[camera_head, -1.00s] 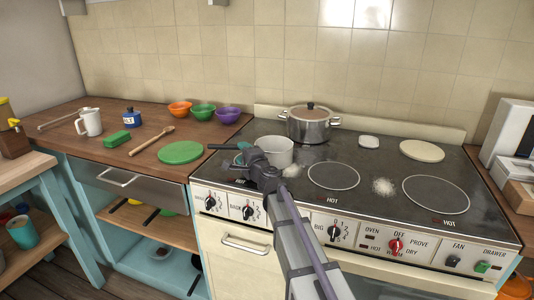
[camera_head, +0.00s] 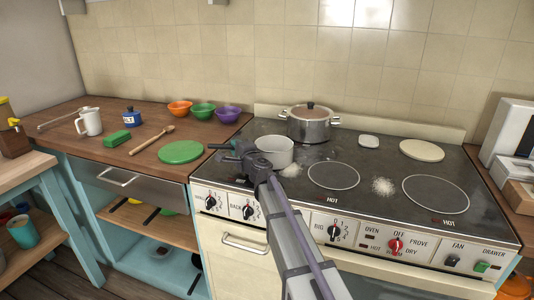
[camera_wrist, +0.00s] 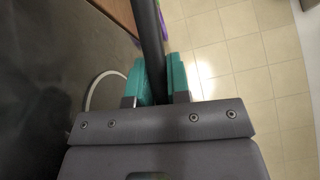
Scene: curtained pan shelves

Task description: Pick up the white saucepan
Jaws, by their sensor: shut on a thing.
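The white saucepan (camera_head: 275,151) stands upright at the back left of the black stove top. Its dark handle (camera_head: 220,146) points left toward the wooden counter. My gripper (camera_head: 240,152) is at the handle, just left of the pan. In the wrist view the dark handle (camera_wrist: 150,30) runs between the teal fingertips (camera_wrist: 166,78), which are shut on it. I cannot tell whether the pan's base touches the stove.
A lidded steel pot (camera_head: 309,124) stands close behind the saucepan to the right. A green disc (camera_head: 180,152), a wooden spoon (camera_head: 152,139) and several bowls (camera_head: 203,111) are on the counter at left. White spills (camera_head: 383,186) mark the stove. Its right side is mostly clear.

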